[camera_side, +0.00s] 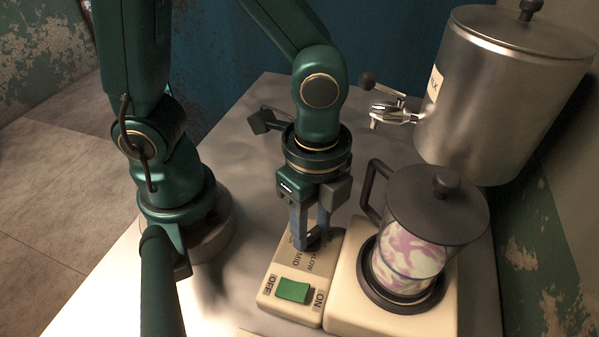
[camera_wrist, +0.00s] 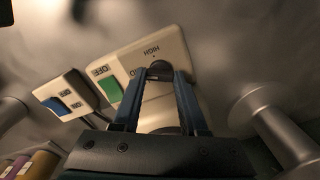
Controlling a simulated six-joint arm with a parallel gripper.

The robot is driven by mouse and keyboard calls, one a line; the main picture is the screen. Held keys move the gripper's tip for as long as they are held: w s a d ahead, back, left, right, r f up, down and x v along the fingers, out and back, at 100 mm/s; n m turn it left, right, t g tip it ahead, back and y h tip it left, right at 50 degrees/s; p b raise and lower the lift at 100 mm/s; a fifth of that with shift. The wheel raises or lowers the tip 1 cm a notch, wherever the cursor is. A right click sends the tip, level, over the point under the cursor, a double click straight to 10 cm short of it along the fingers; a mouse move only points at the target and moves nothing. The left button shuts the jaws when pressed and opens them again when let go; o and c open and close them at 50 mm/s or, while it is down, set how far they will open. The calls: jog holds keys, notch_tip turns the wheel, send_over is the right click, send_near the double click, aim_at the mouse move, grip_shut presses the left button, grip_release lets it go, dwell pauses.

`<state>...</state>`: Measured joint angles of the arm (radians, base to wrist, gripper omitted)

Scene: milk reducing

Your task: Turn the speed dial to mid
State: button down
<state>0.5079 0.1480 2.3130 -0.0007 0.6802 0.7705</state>
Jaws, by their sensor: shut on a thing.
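The speed dial (camera_wrist: 160,70) is a small dark knob on a cream control box (camera_wrist: 178,42). In the wrist view it sits between the tips of my gripper's two blue fingers (camera_wrist: 159,76). My gripper (camera_side: 313,243) points down over the box in the side view and is shut on the dial. The box also shows in the side view (camera_side: 290,311), with MID and LOW lettering beside the fingers. HIGH is readable in the wrist view. The fingers hide much of the dial, and I cannot tell which mark it points to.
A green OFF/ON switch (camera_side: 292,290) is at the box's near end. A lidded jug (camera_side: 436,210) with pink-and-white contents stands on a cream base (camera_side: 375,322) just right. A steel milk tank (camera_side: 490,100) with a tap (camera_side: 395,115) is behind. A blue-switched box (camera_wrist: 62,104) shows in the wrist view.

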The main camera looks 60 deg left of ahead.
aim_at(311, 232)
dwell(0.3)
jog(key=shift+c, duration=2.2)
grip_release()
jog(key=shift+r, duration=0.1)
jog(key=shift+r, duration=2.5)
